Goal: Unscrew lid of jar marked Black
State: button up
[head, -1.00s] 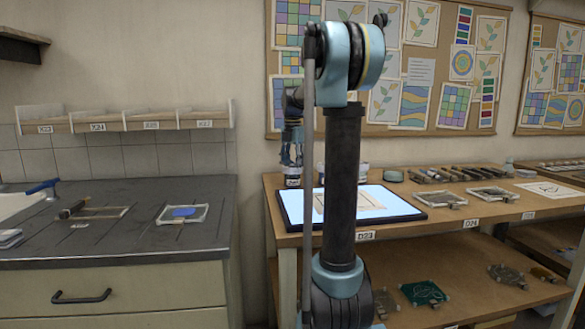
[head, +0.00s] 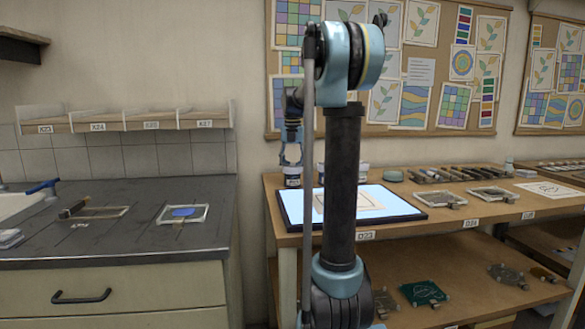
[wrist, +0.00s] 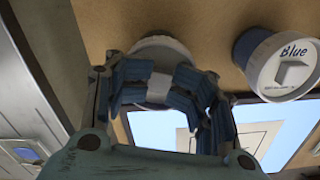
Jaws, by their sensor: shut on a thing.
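My gripper (wrist: 158,92) points down over a white round jar (wrist: 160,46) and is shut on the pale raised grip of its lid, which shows between the blue finger pads. Most of the lid is hidden by the fingers, and I cannot read its marking. In the head view this jar (head: 292,181) stands upright on the wooden bench, left of my arm's dark link, with my gripper (head: 291,161) right above it. I cannot tell whether the lid is loose on the jar.
A jar marked Blue (wrist: 287,63), with a square grip on its lid, stands close to the right in the wrist view. A lit panel (head: 392,203) with a framed sheet lies in front of the jars. Tools and small frames (head: 492,193) lie farther right.

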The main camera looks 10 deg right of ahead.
jog(key=shift+f+n, duration=0.1)
jog(key=shift+n, duration=0.5)
jog(key=o, duration=1.5)
jog(key=o, duration=0.6)
jog(key=shift+r, duration=3.05)
jog(key=shift+c, duration=0.7)
